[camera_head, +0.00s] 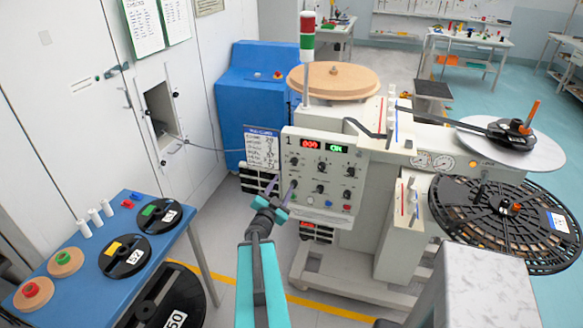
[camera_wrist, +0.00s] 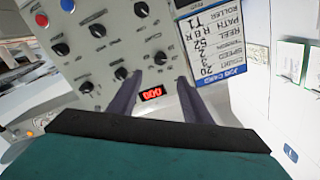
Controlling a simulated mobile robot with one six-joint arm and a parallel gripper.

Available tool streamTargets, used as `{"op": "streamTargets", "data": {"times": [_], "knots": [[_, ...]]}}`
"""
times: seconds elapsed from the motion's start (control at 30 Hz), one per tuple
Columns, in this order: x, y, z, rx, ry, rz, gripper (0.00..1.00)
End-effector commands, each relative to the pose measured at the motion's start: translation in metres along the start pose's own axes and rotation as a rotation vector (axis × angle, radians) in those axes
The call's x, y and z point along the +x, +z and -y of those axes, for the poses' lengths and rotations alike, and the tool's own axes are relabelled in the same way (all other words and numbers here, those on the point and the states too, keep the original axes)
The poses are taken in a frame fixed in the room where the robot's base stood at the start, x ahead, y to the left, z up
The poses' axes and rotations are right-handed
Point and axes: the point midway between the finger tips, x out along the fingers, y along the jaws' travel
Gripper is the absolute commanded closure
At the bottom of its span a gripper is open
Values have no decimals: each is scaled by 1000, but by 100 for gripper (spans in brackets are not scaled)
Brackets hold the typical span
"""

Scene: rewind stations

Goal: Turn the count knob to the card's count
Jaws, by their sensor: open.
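The control panel (camera_head: 322,172) on the pale machine carries several black knobs; their labels are too small to read, so I cannot tell which is the count knob. Its red display (camera_head: 310,143) reads 000, and it shows upside down in the wrist view (camera_wrist: 152,94). The blue-and-white job card (camera_head: 262,148) hangs left of the panel; in the wrist view (camera_wrist: 208,42) its count line appears to read 20. My gripper (camera_head: 282,186) is open and empty at the panel's left side. In the wrist view its fingertips (camera_wrist: 160,78) lie just short of a black knob (camera_wrist: 160,57), not closed on it.
A green display (camera_head: 335,149) reads OK. A blue table (camera_head: 85,262) with black reels stands at the left. A blue cabinet (camera_head: 245,85) stands behind the card. A large black reel (camera_head: 470,215) juts out at the right. Floor is free in front of the machine.

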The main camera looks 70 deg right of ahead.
Motion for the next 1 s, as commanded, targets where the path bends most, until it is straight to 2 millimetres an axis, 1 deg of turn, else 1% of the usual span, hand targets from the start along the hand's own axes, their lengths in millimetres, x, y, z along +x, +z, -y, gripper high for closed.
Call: {"op": "streamTargets", "data": {"times": [0.47, 1.0], "knots": [[2, 2, -1, 0, -1, 2, 55], [15, 4, -2, 0, 3, 1, 55]]}}
